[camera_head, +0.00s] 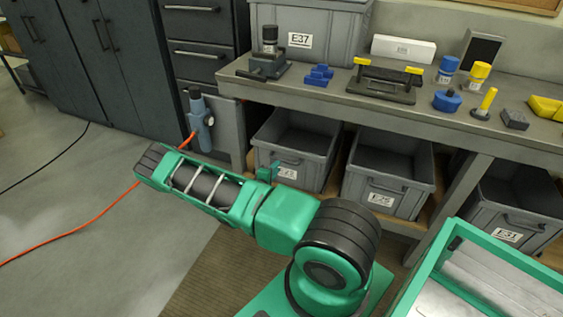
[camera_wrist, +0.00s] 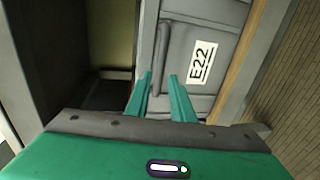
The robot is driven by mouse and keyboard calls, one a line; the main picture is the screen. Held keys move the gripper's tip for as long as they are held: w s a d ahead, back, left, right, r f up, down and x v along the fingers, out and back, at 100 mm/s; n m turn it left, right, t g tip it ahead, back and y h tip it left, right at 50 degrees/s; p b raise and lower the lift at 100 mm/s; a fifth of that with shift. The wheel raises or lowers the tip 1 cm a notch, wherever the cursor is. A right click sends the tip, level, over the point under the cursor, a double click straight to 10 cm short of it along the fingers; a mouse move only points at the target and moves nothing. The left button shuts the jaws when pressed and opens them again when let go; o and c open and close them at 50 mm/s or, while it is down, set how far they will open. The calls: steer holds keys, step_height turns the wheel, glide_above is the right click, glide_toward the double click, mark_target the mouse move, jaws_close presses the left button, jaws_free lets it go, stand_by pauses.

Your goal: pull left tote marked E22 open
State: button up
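The grey tote E22 (camera_head: 296,136) stands on the lower shelf under the bench, left of tote E25. Its white label is partly hidden by my gripper in the head view. In the wrist view the tote front (camera_wrist: 213,22) appears turned sideways, with the label E22 (camera_wrist: 202,62) readable and a dark bar handle (camera_wrist: 163,45) beside it. My gripper (camera_head: 268,172) is at the tote's front, at its left part. In the wrist view my gripper (camera_wrist: 161,75) has its two green fingers apart, with the handle's end showing between them. I cannot tell whether they touch it.
Tote E25 (camera_head: 390,172) stands to the right on the same shelf, and tote E31 (camera_head: 515,208) farther right. The bench top (camera_head: 330,92) above holds tools and a tote marked E37 (camera_head: 325,30). A blue-grey device (camera_head: 199,120) with an orange cable stands left of the shelf.

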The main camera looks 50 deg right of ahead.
mark_target(283, 160)
steer(key=x, duration=0.8)
steer(key=shift+d, duration=0.25)
steer(key=shift+w, duration=0.1)
jaws_close()
